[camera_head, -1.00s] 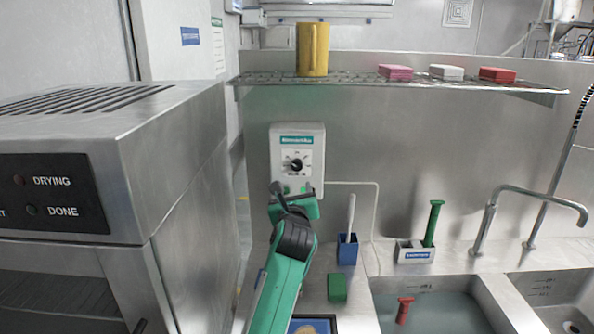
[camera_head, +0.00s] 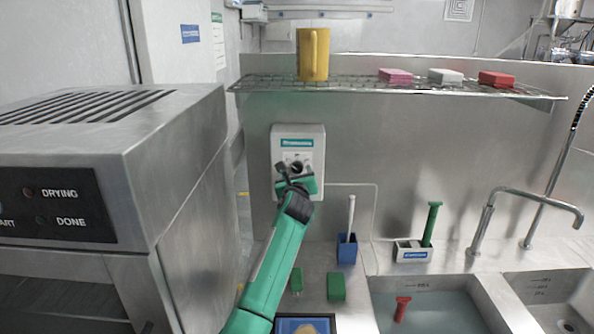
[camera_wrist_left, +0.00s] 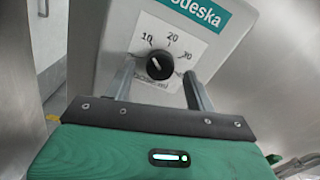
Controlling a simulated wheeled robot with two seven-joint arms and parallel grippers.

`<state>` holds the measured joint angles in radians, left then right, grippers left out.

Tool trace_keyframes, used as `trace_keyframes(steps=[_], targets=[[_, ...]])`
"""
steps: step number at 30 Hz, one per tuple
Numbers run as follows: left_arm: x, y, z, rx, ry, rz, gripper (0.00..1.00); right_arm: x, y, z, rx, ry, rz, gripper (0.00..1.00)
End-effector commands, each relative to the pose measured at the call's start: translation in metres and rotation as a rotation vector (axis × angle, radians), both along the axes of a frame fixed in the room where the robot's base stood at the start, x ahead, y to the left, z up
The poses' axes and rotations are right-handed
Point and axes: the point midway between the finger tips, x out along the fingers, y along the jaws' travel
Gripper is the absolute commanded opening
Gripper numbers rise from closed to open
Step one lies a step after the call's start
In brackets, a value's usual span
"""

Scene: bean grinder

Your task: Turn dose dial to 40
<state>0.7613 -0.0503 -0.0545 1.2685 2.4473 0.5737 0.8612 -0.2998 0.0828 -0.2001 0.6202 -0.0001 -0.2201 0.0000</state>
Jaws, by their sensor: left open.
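The dose dial is a round black knob (camera_wrist_left: 159,66) on a white scale plate in the left wrist view. The marks 10, 20 and what looks like 30 show around it; the lower marks are hidden by my gripper, and I see no 40. The knob's white line points up and to the left. The dial sits on a pale wall box (camera_head: 307,140) in the head view, where my gripper covers most of it. My left gripper (camera_head: 292,176) is in front of the dial; in the wrist view its open fingers (camera_wrist_left: 160,82) stand on either side of the knob, apart from it.
A wire shelf (camera_head: 352,86) above carries a yellow mug (camera_head: 313,54) and several small blocks. A steel machine (camera_head: 105,160) stands at left. A blue holder (camera_head: 347,250), green blocks (camera_head: 336,287) and a water-filled sink (camera_head: 440,308) lie below right.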

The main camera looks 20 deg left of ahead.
Motion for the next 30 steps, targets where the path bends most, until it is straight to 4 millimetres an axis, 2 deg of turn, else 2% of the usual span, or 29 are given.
trace_keyframes(steps=[6,15,17,22,30], targets=[[0.0115,0.0034,0.0005,0.000,0.000,0.000,0.55,0.0000,0.0030,0.0024,0.003,0.000,-0.001,0.36],[0.0128,0.0039,-0.0001,0.000,0.000,-0.001,0.55,0.0000,0.0056,0.0023,0.006,0.000,-0.001,0.36],[0.0127,0.0040,-0.0001,0.000,0.000,-0.001,0.46,0.0000,0.0056,0.0023,0.006,0.000,-0.001,0.36],[0.0126,0.0038,-0.0001,0.000,0.000,-0.001,0.12,0.0000,0.0054,0.0023,0.005,0.000,-0.002,0.36],[0.0126,0.0039,0.0010,0.019,0.005,-0.001,0.11,-0.0001,0.0032,0.0066,0.003,0.000,-0.002,0.36]])
